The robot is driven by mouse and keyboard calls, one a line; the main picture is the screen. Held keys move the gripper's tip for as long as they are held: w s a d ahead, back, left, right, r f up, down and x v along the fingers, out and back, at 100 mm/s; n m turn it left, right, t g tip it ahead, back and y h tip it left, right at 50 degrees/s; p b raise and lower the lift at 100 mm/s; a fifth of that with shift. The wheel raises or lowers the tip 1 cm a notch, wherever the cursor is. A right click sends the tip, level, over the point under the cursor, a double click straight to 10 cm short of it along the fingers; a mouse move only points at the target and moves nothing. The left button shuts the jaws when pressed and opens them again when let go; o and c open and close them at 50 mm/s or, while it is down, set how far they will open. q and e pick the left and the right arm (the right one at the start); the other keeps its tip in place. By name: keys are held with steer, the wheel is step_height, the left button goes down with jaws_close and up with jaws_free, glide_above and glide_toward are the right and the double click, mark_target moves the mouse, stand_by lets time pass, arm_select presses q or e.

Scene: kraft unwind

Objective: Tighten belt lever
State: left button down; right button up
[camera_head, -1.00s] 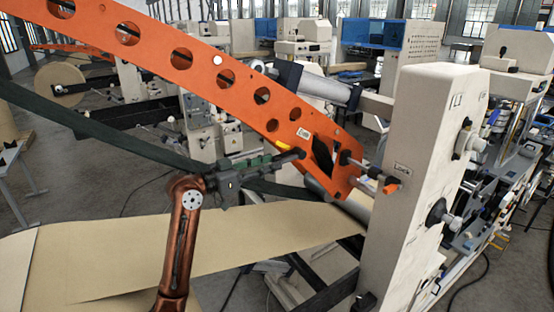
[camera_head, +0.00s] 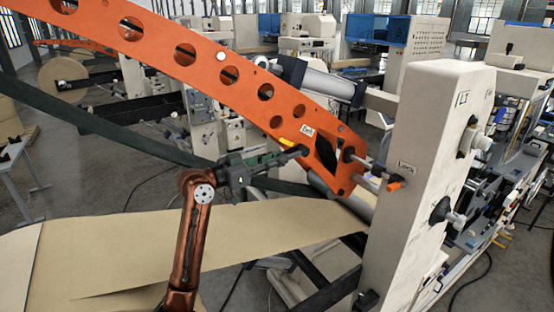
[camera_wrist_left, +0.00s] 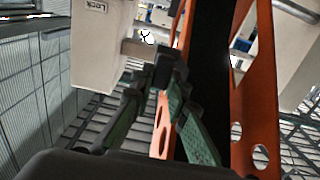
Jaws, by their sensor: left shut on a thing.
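A black lever handle (camera_head: 292,155) is at the lower end of the long orange arm (camera_head: 205,62), beside a yellow piece. I take it to be the belt lever. My left gripper (camera_head: 268,162) has its green-padded fingers shut on this handle. In the left wrist view, the gripper (camera_wrist_left: 160,85) has a black block (camera_wrist_left: 163,68) between its fingertips, next to the dark belt (camera_wrist_left: 207,75) and the orange arm. The fingers hide part of the handle. My right gripper is not in view.
A cream machine post (camera_head: 425,180) marked "Lock" stands to the right, with an orange-tipped handle (camera_head: 395,186) on its near side. A sheet of brown kraft paper (camera_head: 130,245) runs below my left arm. The dark belt crosses behind the arm.

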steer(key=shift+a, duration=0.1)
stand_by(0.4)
arm_select(q)
steer(key=r+g+y+p, duration=0.1)
steer(key=p, duration=0.1)
steer(key=r+y+p, duration=0.1)
steer(key=r+p, duration=0.1)
steer(key=p, duration=0.1)
steer(key=shift+w+d+r+g+p, duration=0.2)
steer(key=shift+g+p, duration=0.1)
steer(key=shift+g, duration=0.1)
steer(key=shift+d+r+g+y, duration=0.15)
steer(key=shift+g+y, duration=0.15)
steer(key=shift+y, duration=0.4)
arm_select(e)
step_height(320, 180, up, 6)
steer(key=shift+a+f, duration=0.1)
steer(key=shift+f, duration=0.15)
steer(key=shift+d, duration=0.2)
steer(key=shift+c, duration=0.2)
